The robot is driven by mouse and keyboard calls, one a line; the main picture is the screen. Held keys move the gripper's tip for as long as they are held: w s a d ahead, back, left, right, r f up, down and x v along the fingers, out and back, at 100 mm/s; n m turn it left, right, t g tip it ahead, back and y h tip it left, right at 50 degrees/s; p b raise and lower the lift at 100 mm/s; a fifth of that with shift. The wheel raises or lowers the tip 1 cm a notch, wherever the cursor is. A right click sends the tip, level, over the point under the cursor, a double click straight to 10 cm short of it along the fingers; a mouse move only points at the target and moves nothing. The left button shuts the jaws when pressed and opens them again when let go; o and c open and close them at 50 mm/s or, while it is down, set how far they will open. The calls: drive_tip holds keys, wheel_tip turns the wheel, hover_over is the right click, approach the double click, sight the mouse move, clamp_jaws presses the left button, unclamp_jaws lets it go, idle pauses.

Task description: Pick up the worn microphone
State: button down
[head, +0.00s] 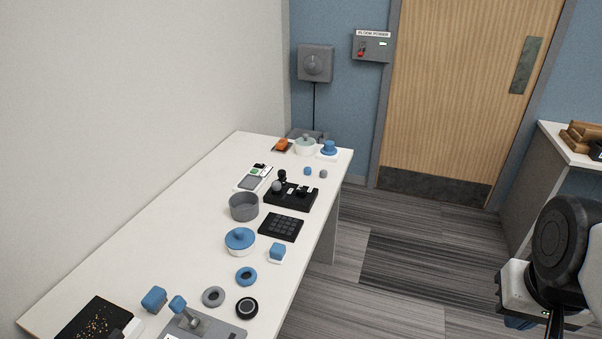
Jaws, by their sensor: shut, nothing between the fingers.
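A black stand or tray (298,203) on the white table holds several small dark parts. Among them are a grey rounded piece (277,187) and a black knob-like piece (282,175), which look like microphone heads. A small blue ball (307,171) and a small grey ball (323,174) lie behind the stand, near the right table edge. I cannot tell which piece is the worn microphone at this size. My arm shows at the right edge, well right of the table and over the floor. My gripper's fingers are not visible.
Floor lies between table and arm.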

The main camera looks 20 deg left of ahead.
drive_tip(key=c, duration=1.8)
unclamp_jaws()
drive_tip(key=shift+c, duration=0.2)
drive_tip(key=o, duration=1.2)
